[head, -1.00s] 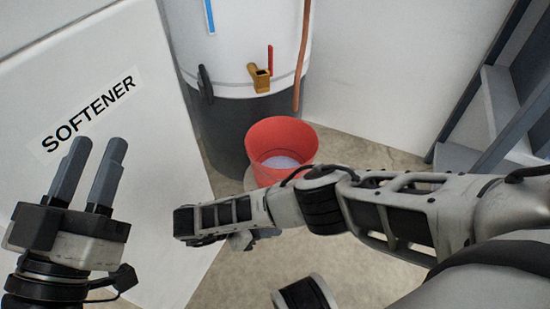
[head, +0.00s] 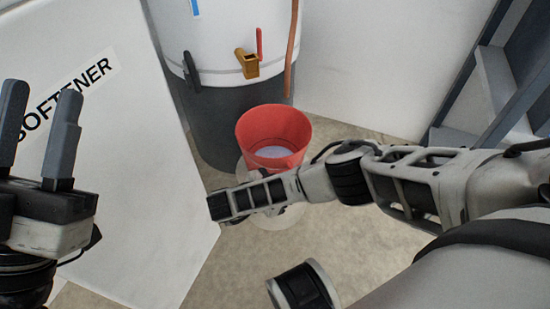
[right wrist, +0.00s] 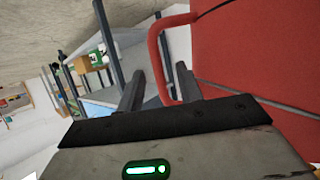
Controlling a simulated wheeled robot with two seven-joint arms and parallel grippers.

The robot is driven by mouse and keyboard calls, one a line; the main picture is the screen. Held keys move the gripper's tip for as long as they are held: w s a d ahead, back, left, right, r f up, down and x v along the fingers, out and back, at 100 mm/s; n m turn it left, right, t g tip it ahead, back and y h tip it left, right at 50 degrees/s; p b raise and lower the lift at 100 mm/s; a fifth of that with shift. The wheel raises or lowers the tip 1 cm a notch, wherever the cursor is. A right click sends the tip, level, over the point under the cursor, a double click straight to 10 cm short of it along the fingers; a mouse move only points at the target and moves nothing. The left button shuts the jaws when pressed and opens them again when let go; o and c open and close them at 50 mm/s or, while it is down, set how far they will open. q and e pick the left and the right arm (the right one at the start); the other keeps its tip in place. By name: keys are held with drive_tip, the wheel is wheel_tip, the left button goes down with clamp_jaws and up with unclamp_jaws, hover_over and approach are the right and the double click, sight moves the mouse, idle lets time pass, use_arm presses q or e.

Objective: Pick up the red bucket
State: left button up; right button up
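The red bucket (head: 274,122) stands on the floor in front of the water tank in the head view, with a pale patch visible inside. My right forearm crosses in front of its lower part and hides it; my right gripper's fingers are hidden there. In the right wrist view, the bucket's red side (right wrist: 255,55) fills the right, and a red bar like a handle (right wrist: 157,60) passes between the fingers of my right gripper (right wrist: 158,80). Those fingers are apart, not visibly clamped. My left gripper (head: 42,90) is open and empty at the left edge.
The tank (head: 225,105), with a brass tap (head: 247,64), stands behind the bucket. A white softener cabinet (head: 130,170) is at left. A grey ladder-like frame (head: 490,85) stands at right. Concrete floor (head: 225,265) is free in front.

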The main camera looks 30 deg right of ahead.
drive_tip(key=shift+w+d+f, duration=0.1)
drive_tip(key=shift+d+f, duration=0.2)
drive_tip(key=shift+d, duration=0.3)
clamp_jaws()
drive_tip(key=shift+r, duration=0.1)
drive_tip(key=shift+r, duration=0.15)
